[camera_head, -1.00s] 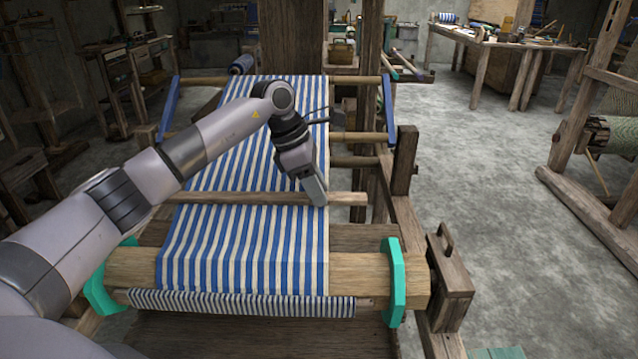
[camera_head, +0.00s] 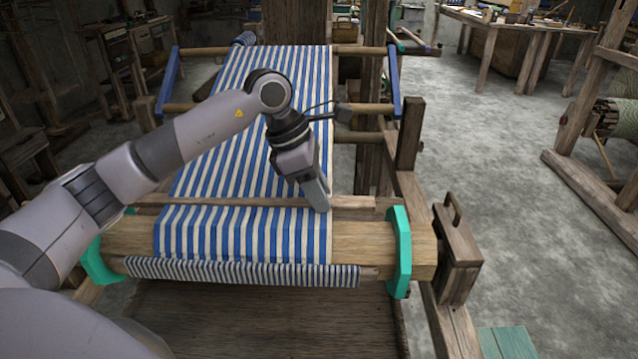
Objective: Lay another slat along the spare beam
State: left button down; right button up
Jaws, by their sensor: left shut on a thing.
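A thin wooden slat (camera_head: 352,202) lies crosswise over the blue-and-white striped cloth (camera_head: 243,140), just behind the thick round front beam (camera_head: 368,248). My left gripper (camera_head: 322,204) points down at the slat's right part, near the cloth's right edge, and is shut on it. Its fingertips hide the grip itself. The front beam carries cloth over its top and has green end discs (camera_head: 402,252). I cannot tell whether the slat touches the cloth or beam, or which beam is the spare one. My right gripper is out of view.
A striped cloth roll (camera_head: 240,271) hangs below the front beam. A wooden box with a handle (camera_head: 455,252) stands at the loom's right, beside an upright post (camera_head: 409,133). The floor further right is clear up to another loom (camera_head: 590,140).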

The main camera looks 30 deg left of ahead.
pick_arm(q)
jog(key=shift+s+d+f+b, duration=0.2)
jog(key=shift+s+d, duration=0.15)
jog(key=shift+s, duration=0.3)
jog(key=shift+s+d+f+b, duration=0.2)
jog(key=shift+s+d, duration=0.2)
jog(key=shift+s, duration=0.25)
jog(key=shift+s+d+f+b, duration=0.1)
jog(key=shift+s+d+b, duration=0.2)
jog(key=shift+s, duration=0.35)
jog(key=c, duration=0.7)
grip_release()
jog(key=shift+c, duration=0.2)
jog(key=v, duration=0.7)
jog(key=shift+p, duration=0.35)
